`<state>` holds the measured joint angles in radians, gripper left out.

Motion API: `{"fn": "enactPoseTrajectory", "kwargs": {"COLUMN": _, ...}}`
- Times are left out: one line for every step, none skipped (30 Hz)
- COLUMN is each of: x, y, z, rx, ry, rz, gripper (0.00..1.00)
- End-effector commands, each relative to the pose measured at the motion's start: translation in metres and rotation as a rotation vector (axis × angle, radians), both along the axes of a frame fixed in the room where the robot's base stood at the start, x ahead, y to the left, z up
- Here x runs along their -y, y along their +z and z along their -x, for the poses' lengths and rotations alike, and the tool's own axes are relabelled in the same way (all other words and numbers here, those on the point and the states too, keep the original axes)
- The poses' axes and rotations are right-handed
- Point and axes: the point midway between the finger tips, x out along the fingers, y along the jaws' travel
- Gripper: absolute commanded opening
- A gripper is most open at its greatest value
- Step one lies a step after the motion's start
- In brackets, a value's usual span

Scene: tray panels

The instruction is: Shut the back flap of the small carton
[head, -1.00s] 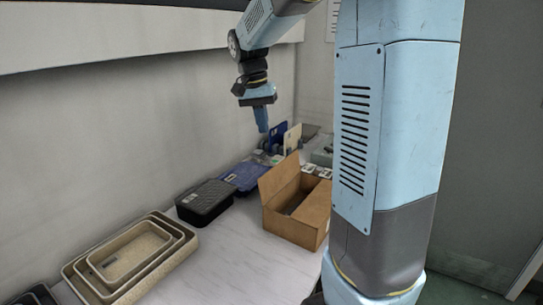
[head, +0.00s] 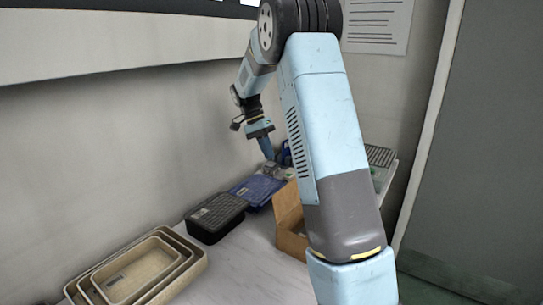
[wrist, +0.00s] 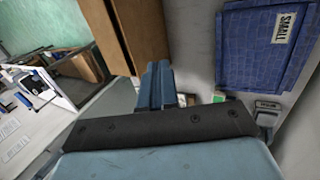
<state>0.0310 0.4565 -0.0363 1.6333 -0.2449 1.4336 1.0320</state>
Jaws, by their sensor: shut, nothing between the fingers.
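The brown cardboard carton (head: 287,240) stands on the white table, partly hidden behind my arm. One flap (head: 287,203) stands up along its wall-facing side. The carton's other flaps are hidden in the head view. In the wrist view, brown cardboard (wrist: 142,30) shows at the top, just beyond the fingertips; I cannot tell whether they touch it. My gripper (head: 269,155) points down, shut and empty, above and behind the raised flap in the head view. Its closed fingers (wrist: 158,82) also show in the wrist view.
A blue container (head: 257,189) lies near the wall; its "SMALL" label shows in the wrist view (wrist: 285,27). A black lidded box (head: 216,217) stands left of the carton. Nested beige trays (head: 195,268) are at the front left. Bare table (head: 245,260) lies between trays and carton.

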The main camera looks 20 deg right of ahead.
Motion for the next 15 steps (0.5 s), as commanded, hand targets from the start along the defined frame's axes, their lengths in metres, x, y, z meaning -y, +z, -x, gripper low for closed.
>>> {"fn": "enactPoseTrajectory", "kwargs": {"x": 0.003, "y": -0.007, "z": 0.004, "rx": -0.004, "ry": -0.003, "rz": 0.0, "gripper": 0.0}}
{"fn": "enactPoseTrajectory", "kwargs": {"x": 0.005, "y": -0.012, "z": 0.006, "rx": -0.004, "ry": -0.003, "rz": 0.0, "gripper": 0.0}}
{"fn": "enactPoseTrajectory", "kwargs": {"x": 0.007, "y": -0.018, "z": 0.008, "rx": -0.003, "ry": -0.004, "rz": 0.0, "gripper": 0.0}}
{"fn": "enactPoseTrajectory", "kwargs": {"x": 0.009, "y": -0.023, "z": 0.011, "rx": -0.004, "ry": -0.004, "rz": 0.0, "gripper": 0.0}}
{"fn": "enactPoseTrajectory", "kwargs": {"x": 0.01, "y": -0.028, "z": 0.013, "rx": -0.004, "ry": -0.004, "rz": 0.0, "gripper": 0.0}}
{"fn": "enactPoseTrajectory", "kwargs": {"x": 0.011, "y": -0.034, "z": 0.015, "rx": -0.004, "ry": -0.004, "rz": 0.0, "gripper": 0.0}}
{"fn": "enactPoseTrajectory", "kwargs": {"x": 0.013, "y": -0.039, "z": 0.017, "rx": -0.003, "ry": -0.004, "rz": -0.001, "gripper": 0.0}}
{"fn": "enactPoseTrajectory", "kwargs": {"x": 0.014, "y": -0.044, "z": 0.019, "rx": -0.004, "ry": -0.004, "rz": 0.0, "gripper": 0.0}}
{"fn": "enactPoseTrajectory", "kwargs": {"x": 0.015, "y": -0.05, "z": 0.022, "rx": -0.003, "ry": -0.004, "rz": -0.001, "gripper": 0.0}}
{"fn": "enactPoseTrajectory", "kwargs": {"x": 0.016, "y": -0.055, "z": 0.024, "rx": -0.004, "ry": -0.004, "rz": -0.002, "gripper": 0.0}}
{"fn": "enactPoseTrajectory", "kwargs": {"x": 0.017, "y": -0.06, "z": 0.026, "rx": -0.005, "ry": -0.003, "rz": -0.002, "gripper": 0.0}}
{"fn": "enactPoseTrajectory", "kwargs": {"x": 0.019, "y": -0.066, "z": 0.028, "rx": -0.003, "ry": -0.003, "rz": -0.002, "gripper": 0.0}}
{"fn": "enactPoseTrajectory", "kwargs": {"x": 0.02, "y": -0.071, "z": 0.03, "rx": -0.003, "ry": -0.003, "rz": -0.002, "gripper": 0.0}}
{"fn": "enactPoseTrajectory", "kwargs": {"x": 0.021, "y": -0.075, "z": 0.033, "rx": -0.003, "ry": -0.003, "rz": -0.002, "gripper": 0.0}}
{"fn": "enactPoseTrajectory", "kwargs": {"x": 0.025, "y": -0.072, "z": 0.037, "rx": 0.001, "ry": -0.004, "rz": -0.001, "gripper": 0.0}}
